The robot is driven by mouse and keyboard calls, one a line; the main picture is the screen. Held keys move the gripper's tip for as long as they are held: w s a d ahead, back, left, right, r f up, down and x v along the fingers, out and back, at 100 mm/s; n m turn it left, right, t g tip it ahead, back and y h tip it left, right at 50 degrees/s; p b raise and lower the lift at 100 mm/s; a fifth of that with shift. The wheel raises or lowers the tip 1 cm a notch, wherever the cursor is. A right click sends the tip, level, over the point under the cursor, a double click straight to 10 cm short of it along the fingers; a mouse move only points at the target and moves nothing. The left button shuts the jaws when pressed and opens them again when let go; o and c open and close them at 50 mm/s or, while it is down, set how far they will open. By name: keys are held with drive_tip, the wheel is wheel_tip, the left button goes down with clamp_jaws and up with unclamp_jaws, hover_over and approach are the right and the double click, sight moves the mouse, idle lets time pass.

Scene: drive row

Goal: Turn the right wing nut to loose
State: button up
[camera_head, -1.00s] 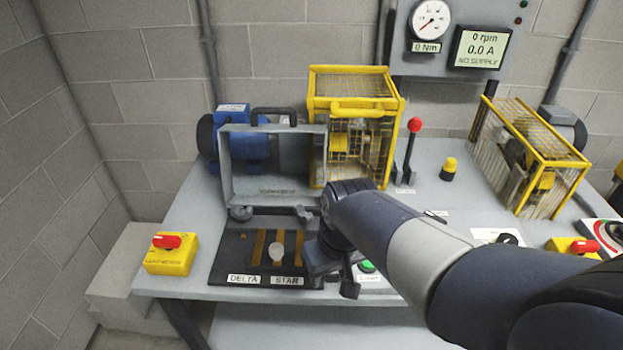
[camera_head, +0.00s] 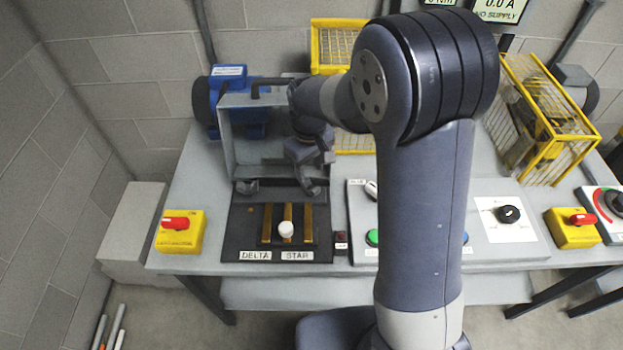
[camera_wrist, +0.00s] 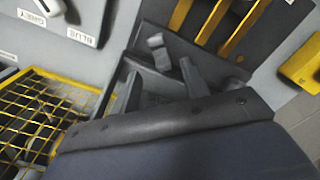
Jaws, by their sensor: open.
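The right wing nut (camera_wrist: 157,48) is a small grey piece at the front edge of the open grey terminal box (camera_head: 230,150). In the wrist view it shows just beyond and between the two fingers of my gripper (camera_wrist: 160,72), which are apart with nothing between them. In the head view my gripper (camera_head: 313,178) is low at the box's right front corner; it and the wing nut overlap there, so contact cannot be told. The left wing nut (camera_head: 247,187) stands at the box's left front corner.
A black terminal board (camera_head: 240,222) with brass strips and a white knob (camera_head: 286,229) lies in front of the box. A blue motor (camera_head: 228,85) is behind it, a yellow cage (camera_head: 330,45) to the right. A yellow switch box (camera_head: 180,232) sits left.

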sight(310, 184)
wheel_tip(310, 184, down, 7)
drive_tip(key=shift+r, duration=0.2)
clamp_jaws()
idle(0.5)
drive_tip(key=shift+n, duration=0.3)
drive_tip(key=n+b, duration=0.1)
drive_tip(key=n, duration=0.2)
drive_tip(key=shift+n, duration=0.4)
drive_tip(key=n+b, duration=0.1)
drive_tip(key=n, duration=0.4)
drive_tip(key=shift+b, duration=0.4)
drive_tip(key=shift+r, duration=0.1)
